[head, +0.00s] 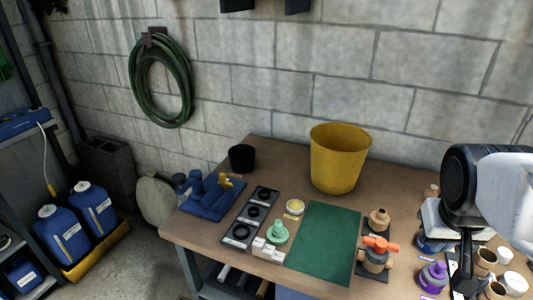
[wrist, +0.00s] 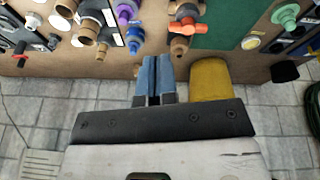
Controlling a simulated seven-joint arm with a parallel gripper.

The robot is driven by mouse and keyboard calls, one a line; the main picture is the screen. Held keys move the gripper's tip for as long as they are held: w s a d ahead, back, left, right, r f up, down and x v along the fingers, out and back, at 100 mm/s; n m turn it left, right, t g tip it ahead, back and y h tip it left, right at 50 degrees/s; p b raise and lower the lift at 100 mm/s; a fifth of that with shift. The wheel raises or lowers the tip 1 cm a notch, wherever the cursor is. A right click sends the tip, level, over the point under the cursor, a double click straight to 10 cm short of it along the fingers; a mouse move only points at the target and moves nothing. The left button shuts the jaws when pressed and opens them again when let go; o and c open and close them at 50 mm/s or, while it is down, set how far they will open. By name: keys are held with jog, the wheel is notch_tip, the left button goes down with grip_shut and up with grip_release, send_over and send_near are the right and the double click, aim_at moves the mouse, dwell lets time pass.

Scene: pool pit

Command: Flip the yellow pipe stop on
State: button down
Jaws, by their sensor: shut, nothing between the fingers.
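A small yellow handle (head: 226,183), probably the yellow pipe stop, shows at the blue pieces (head: 208,200) on the left end of the bench in the head view. It is too small to tell which way it is turned. My gripper (head: 463,280) is at the right side of the head view, far across the bench from the yellow handle. In the wrist view its blue fingertips (wrist: 152,78) are together with nothing between them.
A yellow bucket (head: 338,160) and a black cup (head: 242,158) stand along the bench back. A green mat (head: 323,243) lies centrally. An orange-handled valve (head: 379,247) and a purple-topped fitting (head: 433,277) stand to its right. A pale green fitting (head: 278,234) stands left of the mat.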

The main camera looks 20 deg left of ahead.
aim_at(226, 183)
jog(key=w+a+f+n+t+y, duration=0.1)
jog(key=w+a+n, duration=0.1)
jog(key=w+a, duration=0.45)
jog(key=w+a+f+n, duration=0.1)
jog(key=w+a+n, duration=0.25)
jog(key=a, duration=0.65)
jog(key=w+a+f+n+t+y, duration=0.1)
jog(key=w+a+n, duration=0.1)
jog(key=w+a, duration=0.45)
jog(key=s+a+f+n+y, duration=0.1)
jog(key=a+f+n, duration=0.1)
jog(key=a, duration=0.9)
jog(key=s+a+f+n+y, duration=0.1)
jog(key=a+f, duration=0.3)
jog(key=a, duration=0.6)
jog(key=s+a+f+n+y, duration=0.1)
jog(key=a+n, duration=0.3)
jog(key=a, duration=0.7)
jog(key=shift+s+a+f, duration=0.25)
jog(key=shift+a+f, duration=0.05)
jog(key=shift+f, duration=0.6)
jog(key=shift+f, duration=0.1)
jog(key=x, duration=1)
jog(key=shift+w, duration=2.1)
jog(key=shift+w, duration=0.1)
